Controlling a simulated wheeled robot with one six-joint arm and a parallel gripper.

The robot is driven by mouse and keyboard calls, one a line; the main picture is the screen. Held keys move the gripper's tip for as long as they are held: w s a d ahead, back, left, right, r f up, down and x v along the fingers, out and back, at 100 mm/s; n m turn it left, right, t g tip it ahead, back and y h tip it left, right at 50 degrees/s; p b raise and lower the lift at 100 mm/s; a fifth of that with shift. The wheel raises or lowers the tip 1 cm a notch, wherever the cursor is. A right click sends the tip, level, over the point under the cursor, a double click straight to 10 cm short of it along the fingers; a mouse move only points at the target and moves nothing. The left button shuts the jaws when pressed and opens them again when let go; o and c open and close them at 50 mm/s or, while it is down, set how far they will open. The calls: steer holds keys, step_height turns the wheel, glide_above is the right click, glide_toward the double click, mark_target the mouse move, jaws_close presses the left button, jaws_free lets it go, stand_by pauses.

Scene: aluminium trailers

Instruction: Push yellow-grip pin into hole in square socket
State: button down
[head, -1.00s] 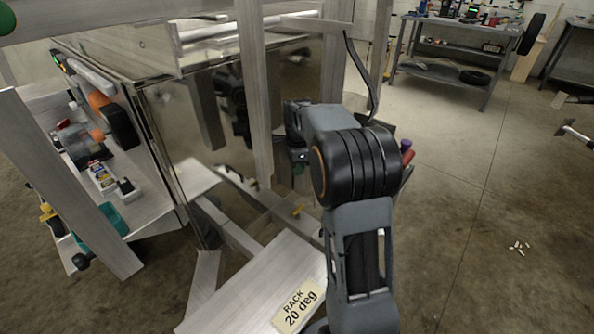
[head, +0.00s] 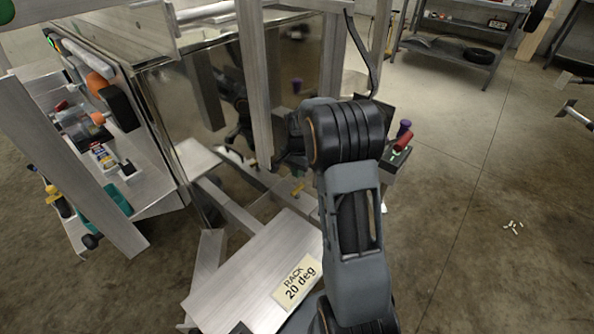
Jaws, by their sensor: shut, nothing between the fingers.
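An upright aluminium post (head: 256,90) stands close left of my arm. A sloping plate labelled "RACK 20 deg" (head: 250,270) lies in front. A side shelf with tools (head: 150,190) is at left. A workbench (head: 465,50) stands behind; the floor at right is mostly open.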

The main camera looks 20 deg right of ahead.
mark_target(298, 189)
steer(key=shift+f+b, duration=2.4)
steer(key=shift+f, duration=0.55)
steer(key=shift+f, duration=0.45)
steer(key=shift+s, duration=0.1)
step_height(298, 189, up, 4)
steer(key=p, duration=0.3)
steer(key=shift+f, duration=0.25)
step_height(298, 189, up, 6)
steer(key=p, duration=0.2)
steer(key=shift+r, duration=0.2)
